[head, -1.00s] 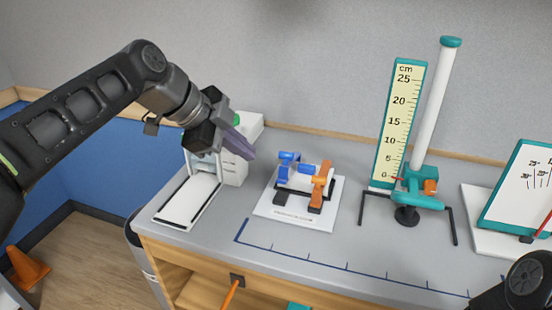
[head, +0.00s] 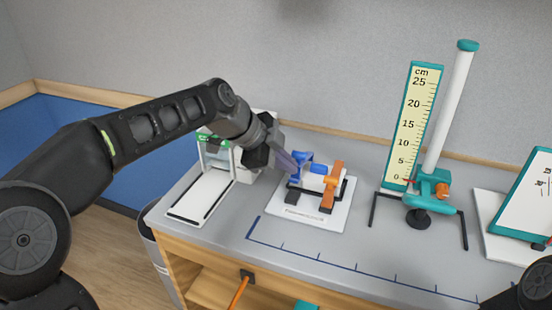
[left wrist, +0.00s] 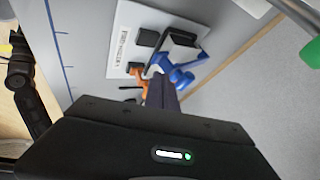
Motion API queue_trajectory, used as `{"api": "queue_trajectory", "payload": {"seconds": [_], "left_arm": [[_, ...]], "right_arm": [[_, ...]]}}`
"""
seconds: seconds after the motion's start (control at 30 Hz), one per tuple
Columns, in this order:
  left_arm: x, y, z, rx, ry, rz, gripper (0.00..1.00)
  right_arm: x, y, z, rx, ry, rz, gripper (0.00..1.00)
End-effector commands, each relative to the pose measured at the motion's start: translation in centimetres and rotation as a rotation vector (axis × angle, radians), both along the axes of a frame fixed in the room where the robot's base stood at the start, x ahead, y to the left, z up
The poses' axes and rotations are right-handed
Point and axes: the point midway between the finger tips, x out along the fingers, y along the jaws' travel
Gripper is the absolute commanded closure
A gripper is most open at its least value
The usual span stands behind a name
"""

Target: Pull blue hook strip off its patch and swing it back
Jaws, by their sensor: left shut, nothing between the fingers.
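The blue hook strip (head: 303,157) stands on the left side of a white base plate (head: 313,215) on the bench. My right gripper is not in view; only part of my right arm shows at the lower right.
A white device with a green top (head: 213,138) stands left of the plate, close to my left arm. A centimetre ruler (head: 412,125) and a white tube (head: 452,110) on a teal stand are to the right. The bench front (head: 330,262) is clear.

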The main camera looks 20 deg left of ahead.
Motion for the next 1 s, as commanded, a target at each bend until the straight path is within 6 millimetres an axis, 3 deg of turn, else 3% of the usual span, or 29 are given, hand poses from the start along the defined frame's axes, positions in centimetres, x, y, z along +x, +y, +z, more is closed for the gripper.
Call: {"api": "queue_trajectory", "payload": {"seconds": [0.23,0.73,1.0], "left_arm": [[2.1,-0.1,0.4,0.001,0.002,0.000,1.00],[2.3,-0.1,0.6,0.001,0.010,0.000,1.00],[3.0,-0.2,2.0,0.006,0.088,-0.001,1.00]], "right_arm": [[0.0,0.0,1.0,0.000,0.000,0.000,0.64],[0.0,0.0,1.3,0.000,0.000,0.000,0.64],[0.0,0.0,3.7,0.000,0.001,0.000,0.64]]}}
